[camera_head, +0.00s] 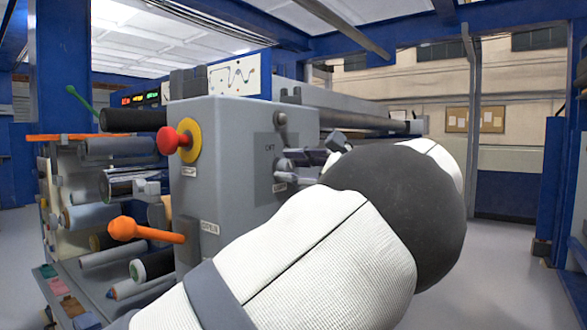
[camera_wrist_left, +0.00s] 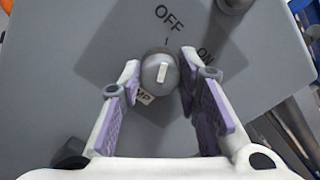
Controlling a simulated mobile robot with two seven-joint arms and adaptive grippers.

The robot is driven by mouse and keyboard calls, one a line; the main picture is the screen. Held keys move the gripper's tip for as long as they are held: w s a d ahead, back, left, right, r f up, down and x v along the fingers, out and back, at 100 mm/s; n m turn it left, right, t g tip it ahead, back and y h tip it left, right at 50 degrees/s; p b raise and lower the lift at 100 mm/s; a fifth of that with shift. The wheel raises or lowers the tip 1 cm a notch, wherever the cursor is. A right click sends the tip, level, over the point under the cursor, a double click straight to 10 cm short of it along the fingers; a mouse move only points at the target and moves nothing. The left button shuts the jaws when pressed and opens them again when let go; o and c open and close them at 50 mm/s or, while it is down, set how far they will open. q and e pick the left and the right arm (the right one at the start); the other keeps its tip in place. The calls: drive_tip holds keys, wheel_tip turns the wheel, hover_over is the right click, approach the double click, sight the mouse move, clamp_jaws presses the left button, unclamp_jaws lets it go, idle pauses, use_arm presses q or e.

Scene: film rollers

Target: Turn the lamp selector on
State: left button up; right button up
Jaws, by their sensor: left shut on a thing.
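The lamp selector (camera_wrist_left: 160,75) is a round grey knob with a short white mark, on a grey panel. In the left wrist view the mark points roughly up, toward the printed OFF; ON is printed to its upper right. A label, partly covered, sits below the knob. My left gripper (camera_wrist_left: 160,88) has its purple-padded fingers on either side of the knob and is shut on it. In the head view the selector (camera_head: 281,165) is on the side of the grey control box (camera_head: 232,135), with my left gripper (camera_head: 298,158) at it, partly hidden by my arm. My right gripper is out of view.
The control box also carries a red button (camera_head: 170,140) on a yellow disc and an orange lever (camera_head: 140,231). Another round knob (camera_head: 280,118) sits above the selector. Rollers (camera_head: 125,150) fill the machine at left. Open floor (camera_head: 500,280) lies at right.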

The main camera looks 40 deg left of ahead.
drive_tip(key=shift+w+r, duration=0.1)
use_arm(q)
drive_tip(key=shift+r+m+p, duration=0.2)
drive_tip(key=shift+m+p, duration=0.2)
drive_tip(key=shift+m, duration=1.5)
drive_tip(key=m, duration=0.3)
drive_tip(key=shift+f+m+p, duration=0.15)
drive_tip(key=shift+m+p, duration=0.2)
drive_tip(key=shift+m, duration=0.05)
drive_tip(key=shift+w+m, duration=0.1)
drive_tip(key=shift+m, duration=2)
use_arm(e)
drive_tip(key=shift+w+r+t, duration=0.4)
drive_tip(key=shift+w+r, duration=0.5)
use_arm(q)
drive_tip(key=o, duration=1.1)
drive_tip(key=shift+a, duration=0.15)
drive_tip(key=shift+o, duration=0.2)
